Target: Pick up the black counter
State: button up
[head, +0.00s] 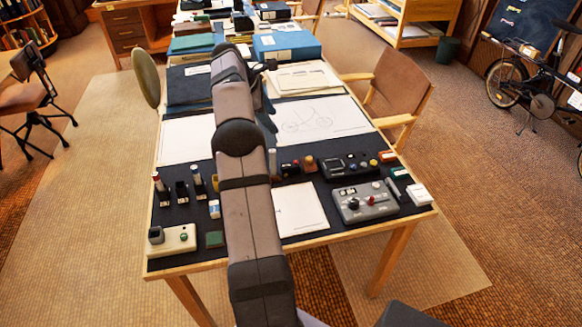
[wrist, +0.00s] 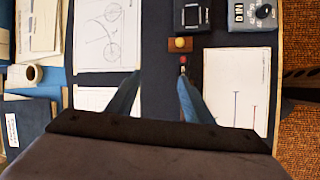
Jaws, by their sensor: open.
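I cannot pick out a black counter for certain in either view; a black piece would be hard to tell from the dark mat (head: 262,257). In the wrist view my gripper (wrist: 157,84) is open, its two blue fingers apart over the dark mat, with nothing seen between them. A small red-topped piece (wrist: 183,60) lies just beyond the right fingertip. A yellow knob on a brown block (wrist: 180,43) is beyond that. In the head view my arm reaches over the table and hides part of its middle and most of the gripper.
A grey control box (head: 362,203) and a black device (head: 348,166) stand at the right of the mat. Dark stamp holders (head: 181,193) and a cream block with a green button (head: 172,239) stand at left. White paper (head: 300,210) lies in front; a bicycle drawing (head: 322,118) lies behind.

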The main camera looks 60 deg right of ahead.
aim_at(289, 165)
jog(key=s+f+y, duration=0.1)
jog(key=f, duration=0.2)
jog(key=s+f+n+y, duration=0.1)
jog(key=f, duration=0.3)
jog(key=s+f+n, duration=0.1)
jog(key=s+f, duration=0.1)
jog(key=f, duration=0.1)
jog(key=shift+d+f+g+y, duration=0.25)
jog(key=shift+f+g+y, duration=0.05)
jog(key=shift+f+y, duration=0.1)
jog(key=shift+p+x, duration=0.7)
jog(key=shift+x, duration=2.95)
jog(key=shift+w+a, duration=0.15)
jog(key=shift+a, duration=0.05)
grip_shut()
